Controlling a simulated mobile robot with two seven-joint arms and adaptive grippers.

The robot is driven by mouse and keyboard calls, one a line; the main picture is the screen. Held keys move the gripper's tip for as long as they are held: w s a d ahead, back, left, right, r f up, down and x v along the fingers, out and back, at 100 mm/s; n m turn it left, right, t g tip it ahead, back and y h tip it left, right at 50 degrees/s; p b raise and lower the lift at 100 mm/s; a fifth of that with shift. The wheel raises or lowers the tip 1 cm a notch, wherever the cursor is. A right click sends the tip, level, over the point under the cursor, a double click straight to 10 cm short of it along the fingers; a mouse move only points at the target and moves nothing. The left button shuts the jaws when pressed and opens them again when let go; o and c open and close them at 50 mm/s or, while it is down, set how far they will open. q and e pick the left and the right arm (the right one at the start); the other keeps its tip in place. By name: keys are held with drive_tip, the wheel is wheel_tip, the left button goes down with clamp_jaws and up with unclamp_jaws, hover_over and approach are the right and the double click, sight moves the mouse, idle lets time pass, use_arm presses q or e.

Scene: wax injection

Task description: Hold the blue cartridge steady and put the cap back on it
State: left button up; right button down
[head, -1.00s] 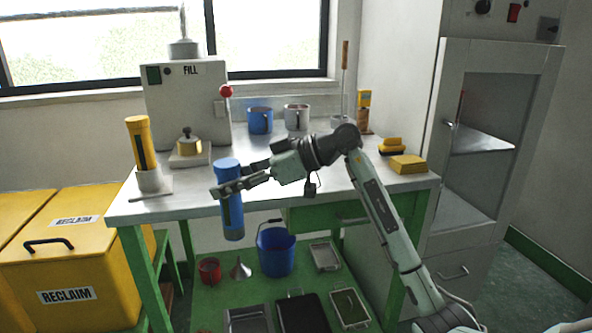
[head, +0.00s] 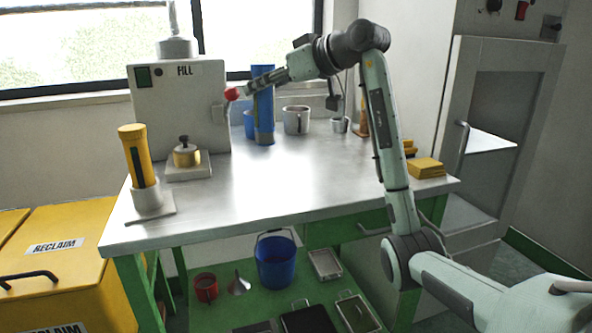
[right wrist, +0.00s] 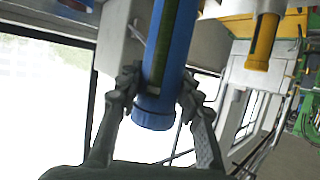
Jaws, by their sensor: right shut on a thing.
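The blue cartridge (head: 264,112) is upright at the back of the bench, with a dark strip down its side. My right gripper (head: 262,84) is shut on it near its upper end. I cannot tell whether its lower end touches the bench. In the right wrist view the cartridge (right wrist: 174,48) sits between both fingers (right wrist: 160,92), a blue ring-shaped end towards the palm. I cannot tell whether that end is the cap; no separate blue cap shows. A brass knobbed piece (head: 186,155) sits on a pale block. My left gripper is out of view.
The fill machine (head: 168,108) and its red-knobbed lever (head: 231,94) are close left of the cartridge. A blue mug (head: 250,124) and a grey mug (head: 296,120) stand close by. A yellow cartridge (head: 138,155) stands in a holder at left. The bench's (head: 290,180) middle is clear.

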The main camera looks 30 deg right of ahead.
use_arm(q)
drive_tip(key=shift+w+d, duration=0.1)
use_arm(e)
drive_tip(key=shift+w+d+r, duration=0.1)
drive_tip(key=shift+d+r, duration=0.15)
drive_tip(key=shift+r, duration=0.15)
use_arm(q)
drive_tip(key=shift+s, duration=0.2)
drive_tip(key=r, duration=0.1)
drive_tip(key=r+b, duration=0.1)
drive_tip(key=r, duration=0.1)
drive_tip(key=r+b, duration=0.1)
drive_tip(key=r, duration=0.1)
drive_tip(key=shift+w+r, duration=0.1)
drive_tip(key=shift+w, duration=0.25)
use_arm(e)
drive_tip(key=w+d+f, duration=0.1)
drive_tip(key=d+f, duration=0.6)
drive_tip(key=d, duration=0.4)
drive_tip(key=shift+w+d, duration=0.2)
drive_tip(key=shift+d, duration=0.1)
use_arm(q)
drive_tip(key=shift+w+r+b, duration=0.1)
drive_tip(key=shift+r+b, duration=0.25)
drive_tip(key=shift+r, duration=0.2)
use_arm(e)
drive_tip(key=shift+f, duration=2)
